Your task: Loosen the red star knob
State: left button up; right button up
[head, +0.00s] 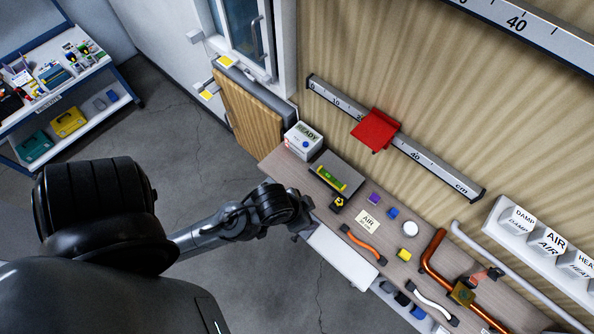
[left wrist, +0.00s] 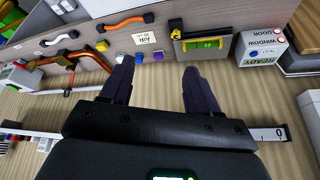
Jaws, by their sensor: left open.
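I cannot make out a red star knob for certain. A red block (head: 375,130) sits on the long wall ruler (head: 430,160) in the head view; any knob on it is hidden or too small to tell. A smaller red part (head: 488,275) shows by the copper pipe (head: 433,262), and in the left wrist view a red part (left wrist: 33,64) shows at the far left. My left gripper (head: 303,208) is at the bench's near edge, away from the red block. In the left wrist view its two fingers (left wrist: 158,82) are apart with nothing held. My right gripper is not visible.
The bench holds a READY box (head: 303,141), a dark tray with a green level (head: 332,178), a yellow star-shaped knob (head: 340,202), an AIR card (head: 367,221), small blocks and an orange handle (head: 363,245).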

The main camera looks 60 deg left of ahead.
pick_arm(q)
jog(key=shift+s+r+g+p, duration=0.25)
jog(key=shift+s+g, duration=0.1)
jog(key=shift+s, duration=0.35)
jog(key=shift+s+r+g+p, duration=0.15)
jog(key=shift+s+r+g, duration=0.15)
jog(key=shift+s, duration=0.35)
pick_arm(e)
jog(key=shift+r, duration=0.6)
pick_arm(q)
jog(key=shift+m, duration=0.3)
